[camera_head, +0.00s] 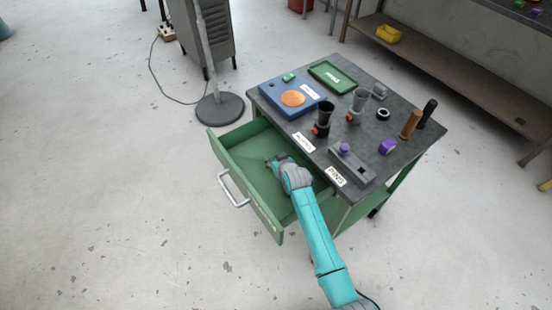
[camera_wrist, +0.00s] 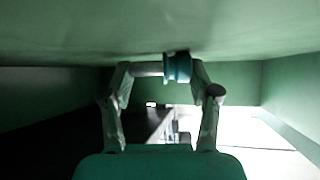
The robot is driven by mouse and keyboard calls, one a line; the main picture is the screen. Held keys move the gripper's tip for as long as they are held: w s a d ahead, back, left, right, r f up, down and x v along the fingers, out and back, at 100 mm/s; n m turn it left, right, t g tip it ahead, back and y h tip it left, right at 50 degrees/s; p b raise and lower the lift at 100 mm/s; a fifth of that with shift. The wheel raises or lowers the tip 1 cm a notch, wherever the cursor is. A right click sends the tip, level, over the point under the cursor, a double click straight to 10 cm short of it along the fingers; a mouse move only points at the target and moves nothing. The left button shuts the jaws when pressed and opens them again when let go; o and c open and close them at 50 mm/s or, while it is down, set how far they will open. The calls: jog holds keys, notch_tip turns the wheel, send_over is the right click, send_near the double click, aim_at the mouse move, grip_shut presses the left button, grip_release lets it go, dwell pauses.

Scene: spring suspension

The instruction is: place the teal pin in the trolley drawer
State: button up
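The trolley drawer (camera_head: 231,152) is pulled out on the left side of the trolley, green inside, with a pale bar handle. My gripper (camera_head: 275,160) reaches down inside it. In the wrist view the teal pin (camera_wrist: 178,67) has a teal head and a grey shaft. It lies crosswise between the two fingertips of my gripper (camera_wrist: 160,70), which appear to meet its two ends. The pin is close to the drawer's green inner surface; whether it touches is unclear. In the head view my gripper hides the pin.
The trolley top (camera_head: 398,134) carries a blue box (camera_head: 279,90), a green tray (camera_head: 333,76), dark cups (camera_head: 324,118), a grey block with a purple knob (camera_head: 345,160) and upright handles (camera_head: 411,124). The drawer's walls surround my gripper closely. Open floor lies left.

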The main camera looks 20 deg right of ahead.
jog(key=o, duration=0.3)
jog(key=shift+o, duration=0.2)
jog(key=shift+v, duration=3.9)
jog(key=shift+w+r, duration=0.1)
jog(key=shift+r, duration=0.1)
